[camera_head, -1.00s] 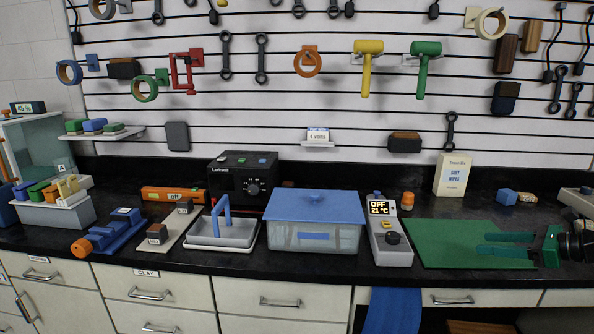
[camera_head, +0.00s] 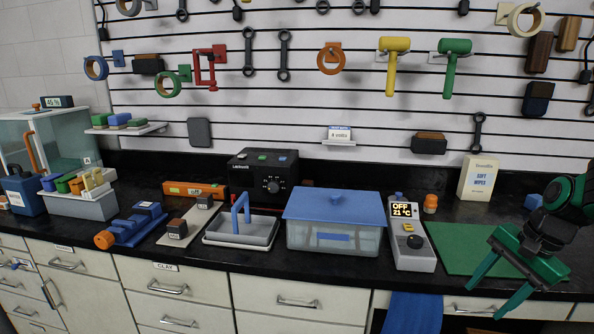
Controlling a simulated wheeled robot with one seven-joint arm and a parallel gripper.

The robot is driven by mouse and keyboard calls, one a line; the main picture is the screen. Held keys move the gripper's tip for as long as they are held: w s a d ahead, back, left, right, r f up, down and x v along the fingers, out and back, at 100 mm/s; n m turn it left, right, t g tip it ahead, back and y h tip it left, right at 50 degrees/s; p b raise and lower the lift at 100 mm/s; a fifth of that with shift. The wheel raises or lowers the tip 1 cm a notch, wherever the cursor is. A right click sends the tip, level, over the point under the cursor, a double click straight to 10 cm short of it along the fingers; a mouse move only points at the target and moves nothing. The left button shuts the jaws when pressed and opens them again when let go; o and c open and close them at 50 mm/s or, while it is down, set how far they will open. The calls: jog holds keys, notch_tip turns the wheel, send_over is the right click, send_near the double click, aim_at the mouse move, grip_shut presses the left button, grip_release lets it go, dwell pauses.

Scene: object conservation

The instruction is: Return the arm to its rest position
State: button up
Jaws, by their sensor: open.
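My gripper (camera_head: 487,294) is at the right of the head view, green with two fingers spread apart and pointing down to the left. It is open, and nothing shows between the fingers. It hangs over the front right part of the green mat (camera_head: 462,243) and the counter's front edge. My arm (camera_head: 555,215) rises behind it, bent, along the right edge. The arm hides the right part of the mat and part of a blue block (camera_head: 533,201).
Left of the mat stand a grey device (camera_head: 413,255) reading 21 °C and a clear bin with a blue lid (camera_head: 334,205). A wipes box (camera_head: 478,178) and an orange-capped jar (camera_head: 430,204) stand behind the mat. Tools hang on the wall above.

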jog(key=s+a+r+n+g+h, duration=0.1)
jog(key=s+a+n, duration=0.1)
jog(key=s+n, duration=0.2)
jog(key=s+a+r+n+g+h, duration=0.1)
jog(key=s+n, duration=0.3)
jog(key=s, duration=0.6)
jog(key=shift+s+a+r, duration=0.15)
jog(key=shift+s+a, duration=0.1)
jog(key=shift+a, duration=0.6)
